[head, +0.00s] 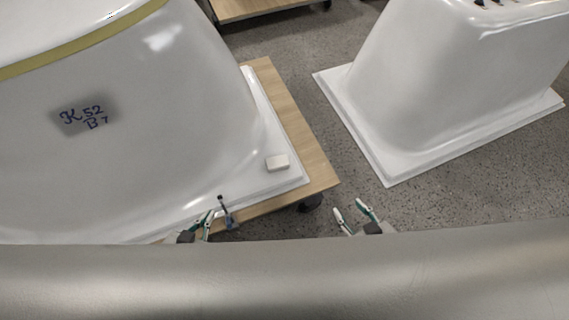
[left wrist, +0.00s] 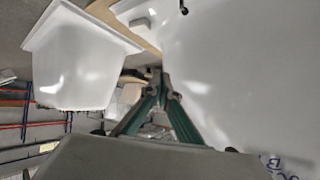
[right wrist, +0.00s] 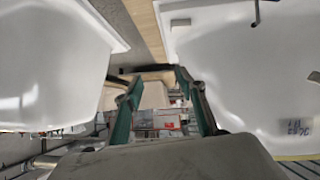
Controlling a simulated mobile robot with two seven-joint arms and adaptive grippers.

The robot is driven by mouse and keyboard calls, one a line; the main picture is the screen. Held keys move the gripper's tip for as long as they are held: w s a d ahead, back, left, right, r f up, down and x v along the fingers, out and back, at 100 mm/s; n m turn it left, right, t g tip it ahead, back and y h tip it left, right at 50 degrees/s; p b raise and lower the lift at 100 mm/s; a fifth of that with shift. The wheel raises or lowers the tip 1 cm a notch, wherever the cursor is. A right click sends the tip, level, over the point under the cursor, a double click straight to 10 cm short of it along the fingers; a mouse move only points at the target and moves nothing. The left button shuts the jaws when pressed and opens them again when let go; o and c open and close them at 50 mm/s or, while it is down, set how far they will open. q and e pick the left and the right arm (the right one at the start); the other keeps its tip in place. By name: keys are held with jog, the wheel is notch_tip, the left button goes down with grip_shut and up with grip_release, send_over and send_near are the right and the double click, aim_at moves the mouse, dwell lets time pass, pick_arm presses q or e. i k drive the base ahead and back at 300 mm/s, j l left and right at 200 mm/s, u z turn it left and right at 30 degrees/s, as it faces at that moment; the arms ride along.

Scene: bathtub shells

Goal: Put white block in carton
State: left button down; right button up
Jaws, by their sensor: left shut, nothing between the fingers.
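The small white block (head: 277,162) lies on the rim at the corner of the left tub shell. My left gripper (head: 205,216) is by the front edge of that rim, left of the block and apart from it. Its fingertips meet with nothing between them in the left wrist view (left wrist: 161,76). My right gripper (head: 352,209) is over the floor, right of the block, with its fingers apart and empty; it also shows in the right wrist view (right wrist: 153,72). A beige boxy shape (right wrist: 155,95) shows between its fingers; I cannot tell whether it is the carton. No carton is clear in the head view.
The large white tub shell (head: 150,140) marked K52 B7 stands on a wooden platform (head: 303,135) at left. A small dark tool (head: 227,213) is beside my left gripper. Another tub shell (head: 425,100) stands at right. Grey floor between them is open. A grey surface fills the foreground.

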aim_at(279, 162)
jog(key=i+l, duration=0.1)
jog(key=l, duration=0.45)
jog(key=i+l+u, duration=0.1)
jog(key=l, duration=0.45)
jog(key=i+l, duration=0.1)
jog(key=l, duration=0.45)
jog(key=i+l+u, duration=0.1)
jog(key=l, duration=0.45)
